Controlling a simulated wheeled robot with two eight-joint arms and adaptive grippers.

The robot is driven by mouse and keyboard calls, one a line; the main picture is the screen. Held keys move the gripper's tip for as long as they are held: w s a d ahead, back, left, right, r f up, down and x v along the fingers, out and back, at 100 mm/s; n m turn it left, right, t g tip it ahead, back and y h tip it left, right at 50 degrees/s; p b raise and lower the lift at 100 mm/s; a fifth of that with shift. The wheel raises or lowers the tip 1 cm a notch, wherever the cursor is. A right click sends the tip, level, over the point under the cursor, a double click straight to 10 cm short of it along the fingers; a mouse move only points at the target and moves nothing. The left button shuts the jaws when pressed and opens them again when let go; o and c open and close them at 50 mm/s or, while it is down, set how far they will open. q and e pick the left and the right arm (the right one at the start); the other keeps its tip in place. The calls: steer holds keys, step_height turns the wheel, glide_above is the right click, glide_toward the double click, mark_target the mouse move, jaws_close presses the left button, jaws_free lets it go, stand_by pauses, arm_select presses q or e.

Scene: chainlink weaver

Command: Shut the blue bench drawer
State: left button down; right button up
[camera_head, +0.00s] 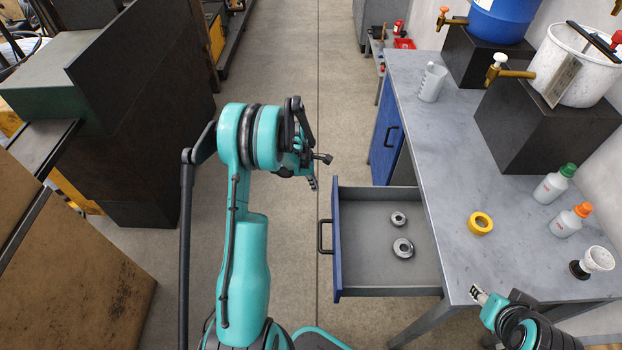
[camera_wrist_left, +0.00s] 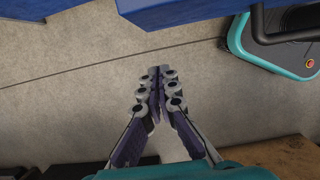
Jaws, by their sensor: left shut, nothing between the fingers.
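The blue bench drawer (camera_head: 337,237) stands pulled out to the left from the grey workbench. Its black handle (camera_head: 325,237) is on its blue front. Two metal ring-shaped parts (camera_head: 403,248) lie inside on the grey floor. My left gripper (camera_head: 314,184) is shut and empty, beside the far left corner of the drawer front and apart from the handle. In the left wrist view, my left gripper's fingers (camera_wrist_left: 157,80) are together over bare floor, and the blue drawer front (camera_wrist_left: 190,10) crosses the top. My right gripper (camera_head: 477,292) is over the near bench edge; its finger opening is unclear.
A blue cabinet door (camera_head: 386,135) is beyond the drawer. Dark machinery (camera_head: 140,130) stands left. The floor aisle (camera_head: 290,60) is clear.

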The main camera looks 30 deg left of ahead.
arm_select(q)
steer(key=w+d, duration=0.1)
steer(key=w+d+f+b, duration=0.1)
steer(key=d, duration=0.1)
steer(key=shift+w+d, duration=0.15)
steer(key=shift+d, duration=0.15)
steer(key=w+d, duration=0.7)
steer(key=d, duration=0.4)
steer(key=w+d+b, duration=0.1)
steer(key=w+d, duration=0.6)
steer(key=d, duration=0.5)
steer(key=shift+w+d, duration=0.15)
steer(key=shift+d, duration=0.05)
steer(key=shift+a, duration=0.1)
